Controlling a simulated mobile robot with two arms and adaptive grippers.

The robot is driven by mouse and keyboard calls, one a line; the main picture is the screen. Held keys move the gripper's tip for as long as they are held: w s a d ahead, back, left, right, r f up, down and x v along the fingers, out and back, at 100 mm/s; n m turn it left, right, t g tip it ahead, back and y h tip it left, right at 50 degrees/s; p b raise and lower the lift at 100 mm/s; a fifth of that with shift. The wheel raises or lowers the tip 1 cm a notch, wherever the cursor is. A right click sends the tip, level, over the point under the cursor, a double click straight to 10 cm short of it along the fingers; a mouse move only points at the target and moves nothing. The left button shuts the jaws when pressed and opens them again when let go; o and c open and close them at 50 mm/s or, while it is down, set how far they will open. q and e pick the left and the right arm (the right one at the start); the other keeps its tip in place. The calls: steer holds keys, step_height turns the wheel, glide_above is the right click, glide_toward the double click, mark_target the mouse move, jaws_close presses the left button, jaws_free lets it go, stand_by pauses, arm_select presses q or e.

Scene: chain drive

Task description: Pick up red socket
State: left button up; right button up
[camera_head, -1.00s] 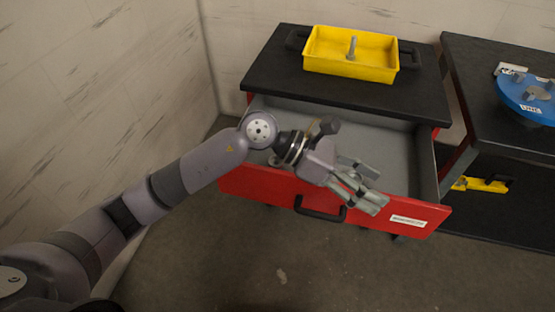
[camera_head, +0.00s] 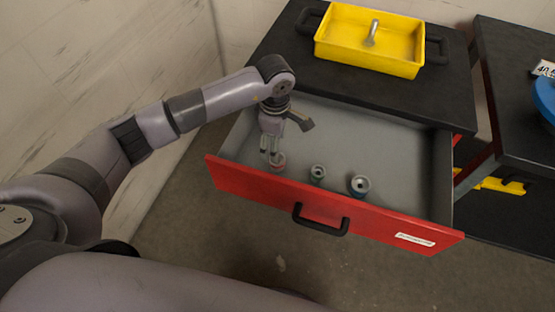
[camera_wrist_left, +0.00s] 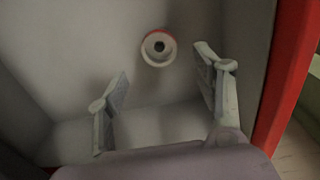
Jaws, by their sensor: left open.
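The red socket (camera_head: 277,162) stands in the open drawer, at the left of a row of three sockets. In the left wrist view the red socket (camera_wrist_left: 158,47) shows a red rim around a pale ring with a dark hole. My left gripper (camera_head: 269,153) is inside the drawer, pointing down, just above and beside the red socket. In the left wrist view my left gripper (camera_wrist_left: 162,85) is open, with nothing between its fingers; the socket appears beyond the fingertips. My right gripper is not in view.
A yellow tray (camera_head: 369,40) sits on the black cabinet top (camera_head: 300,60). The drawer's right half is clear.

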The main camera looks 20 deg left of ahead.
mark_target(279, 168)
arm_select(q)
step_height(279, 168, down, 3)
steer(key=shift+f, duration=0.2)
steer(key=f, duration=0.3)
steer(key=f+p, duration=0.1)
steer(key=shift+d+f, duration=0.2)
steer(key=shift+d, duration=0.1)
steer(key=shift+f, duration=0.25)
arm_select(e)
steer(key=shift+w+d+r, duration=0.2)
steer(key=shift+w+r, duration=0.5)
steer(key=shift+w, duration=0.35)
arm_select(q)
steer(key=shift+c, duration=0.3)
steer(key=c, duration=1.2)
steer(key=shift+c, duration=0.4)
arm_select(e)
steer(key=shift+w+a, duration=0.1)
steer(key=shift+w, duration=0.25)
arm_select(q)
steer(key=shift+r, duration=0.1)
